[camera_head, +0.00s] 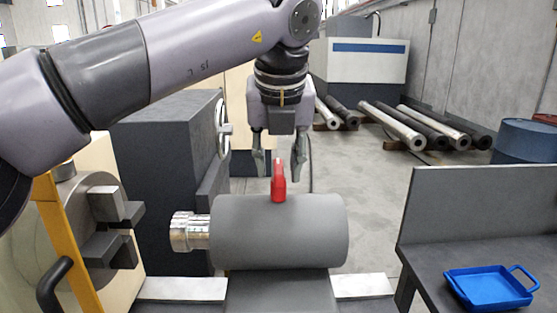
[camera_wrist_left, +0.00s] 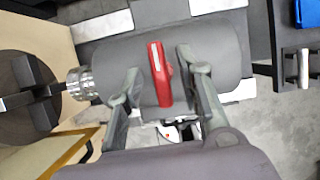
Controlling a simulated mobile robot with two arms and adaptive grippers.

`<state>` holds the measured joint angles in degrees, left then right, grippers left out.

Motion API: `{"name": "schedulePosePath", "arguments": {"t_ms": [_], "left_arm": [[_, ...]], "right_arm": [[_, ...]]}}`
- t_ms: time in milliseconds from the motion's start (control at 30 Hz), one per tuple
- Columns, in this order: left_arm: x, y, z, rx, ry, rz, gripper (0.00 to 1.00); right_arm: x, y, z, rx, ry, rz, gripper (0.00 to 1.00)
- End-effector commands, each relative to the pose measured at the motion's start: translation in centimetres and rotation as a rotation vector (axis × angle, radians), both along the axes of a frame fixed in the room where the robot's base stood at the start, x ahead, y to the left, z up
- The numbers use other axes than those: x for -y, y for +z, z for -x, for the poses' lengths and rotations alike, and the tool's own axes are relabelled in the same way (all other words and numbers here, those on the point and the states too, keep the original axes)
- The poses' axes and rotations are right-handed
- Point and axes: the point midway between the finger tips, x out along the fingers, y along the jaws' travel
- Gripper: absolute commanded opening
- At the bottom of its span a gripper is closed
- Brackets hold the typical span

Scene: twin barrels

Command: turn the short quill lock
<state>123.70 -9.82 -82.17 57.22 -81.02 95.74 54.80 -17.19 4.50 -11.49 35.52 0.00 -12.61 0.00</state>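A red lever (camera_head: 279,181), which looks like the quill lock, stands up from the top of a grey cylinder (camera_head: 300,235). A short shiny metal quill (camera_head: 190,231) sticks out of the cylinder's left end. My left gripper (camera_head: 279,171) points down above the cylinder with its fingers spread. In the left wrist view the red lever (camera_wrist_left: 160,75) lies between the two open fingers (camera_wrist_left: 155,82), with a gap on each side. My right gripper is in neither view.
A chuck with dark jaws (camera_head: 110,225) faces the quill from the left. A grey bench (camera_head: 480,258) with a blue tray (camera_head: 489,288) stands at the right. Several pipes (camera_head: 410,128) lie on the floor behind, near a blue barrel (camera_head: 526,142). Open floor lies behind the cylinder.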

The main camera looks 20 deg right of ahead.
Motion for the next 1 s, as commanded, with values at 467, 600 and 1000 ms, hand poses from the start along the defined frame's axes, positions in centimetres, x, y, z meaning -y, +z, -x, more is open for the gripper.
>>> {"name": "schedulePosePath", "arguments": {"t_ms": [467,600,1000], "left_arm": [[-0.6,6.2,2.5,0.003,0.001,0.002,0.33],[-0.9,8.7,3.5,0.003,0.001,0.002,0.33],[-1.2,11.1,4.4,-0.001,0.0,0.0,0.33]], "right_arm": [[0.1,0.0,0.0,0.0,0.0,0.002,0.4],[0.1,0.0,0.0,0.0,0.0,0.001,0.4],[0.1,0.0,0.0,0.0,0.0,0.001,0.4]]}}
